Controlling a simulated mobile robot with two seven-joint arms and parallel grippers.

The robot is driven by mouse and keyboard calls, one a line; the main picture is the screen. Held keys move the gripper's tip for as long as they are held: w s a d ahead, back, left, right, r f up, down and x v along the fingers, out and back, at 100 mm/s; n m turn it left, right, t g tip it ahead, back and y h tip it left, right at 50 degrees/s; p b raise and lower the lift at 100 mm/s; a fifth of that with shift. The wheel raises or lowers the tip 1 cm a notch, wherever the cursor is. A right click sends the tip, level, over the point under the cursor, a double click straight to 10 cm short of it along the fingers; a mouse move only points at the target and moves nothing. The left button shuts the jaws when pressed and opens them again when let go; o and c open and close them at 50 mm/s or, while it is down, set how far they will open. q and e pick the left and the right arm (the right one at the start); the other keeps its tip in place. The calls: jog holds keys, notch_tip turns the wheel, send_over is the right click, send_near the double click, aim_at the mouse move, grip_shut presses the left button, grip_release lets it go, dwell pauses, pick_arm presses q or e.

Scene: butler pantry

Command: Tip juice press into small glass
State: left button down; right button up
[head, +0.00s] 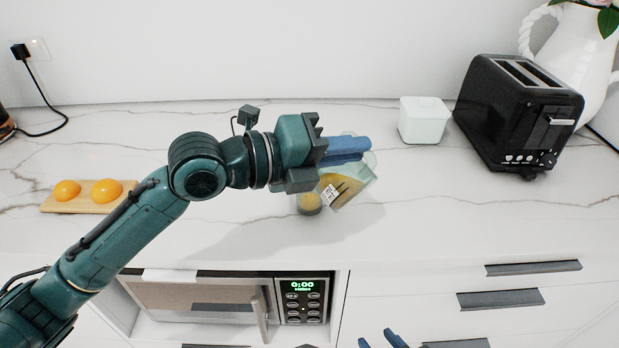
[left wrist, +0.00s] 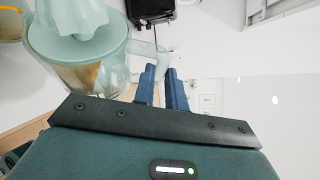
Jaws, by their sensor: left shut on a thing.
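The juice press (head: 351,187) is a clear jug with yellow-orange juice inside and a pale label. It is tilted and held above the counter. My left gripper (head: 350,148) is shut on its handle; the press with its ribbed cone (left wrist: 70,20) and the gripper's blue fingers (left wrist: 164,88) also show in the left wrist view. The small glass (head: 309,203) stands on the counter just left of and below the tilted press, with orange juice showing in it. Part of the press is hidden behind the gripper. My right gripper (head: 382,341) is at the bottom edge, fingers apart, empty and partly cut off.
A wooden board (head: 88,205) with two orange halves lies at the left. A white canister (head: 425,119), a black toaster (head: 517,113) and a white pitcher (head: 575,50) stand at the back right. A microwave (head: 210,300) and drawers (head: 500,299) are below the counter. The right front counter is clear.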

pick_arm(q)
jog(key=shift+w+a+r+b, duration=0.15)
jog(key=shift+w+r+b, duration=0.1)
jog(key=shift+b, duration=0.45)
jog(key=shift+w+a+r+n+b, duration=0.1)
jog(key=shift+a+r+n+b, duration=0.1)
jog(key=shift+n+b, duration=0.25)
dwell(0.4)
jog(key=shift+w+b, duration=0.1)
jog(key=shift+b, duration=0.3)
jog(key=shift+a+r, duration=0.1)
dwell(0.4)
jog(key=shift+w+a+r+n+h+b, duration=0.65)
jog(key=shift+w+a+n+h+b, duration=0.4)
jog(key=shift+b, duration=1.45)
dwell(1.4)
jog(key=s+d+m+y, duration=0.1)
jog(key=s+d+f+m, duration=0.1)
jog(key=shift+s+d+f+y, duration=0.3)
jog(key=shift+y, duration=0.05)
jog(key=shift+s+d+f+m+y+p, duration=0.55)
jog(key=shift+s+d+f+m+y, duration=0.25)
jog(key=shift+m, duration=0.5)
jog(key=shift+s+d+f+t, duration=0.1)
jog(key=shift+s+f+t, duration=0.05)
jog(key=shift+f+t, duration=0.15)
